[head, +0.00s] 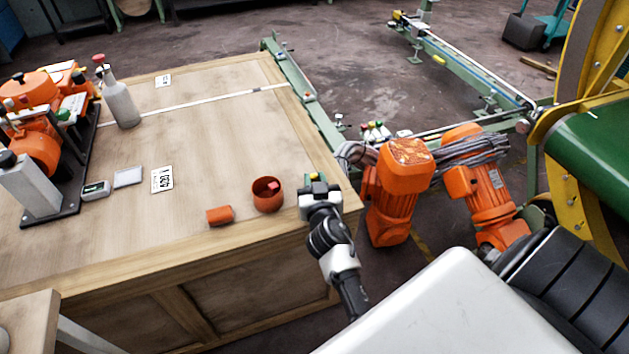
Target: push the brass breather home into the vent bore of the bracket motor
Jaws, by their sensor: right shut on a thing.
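My right gripper (319,184) is over the right edge of the wooden bench, shut on a small yellowish piece between its fingers. The piece looks like the brass breather, but it is too small and covered to be sure. Two orange motors, a nearer one (398,195) and a farther one (487,195), stand off the bench to the right of the gripper. An orange machine (35,155) sits on a black plate at the bench's left. I cannot tell which is the bracket motor, and no vent bore can be made out. My left gripper is not in view.
The bench's middle is mostly clear.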

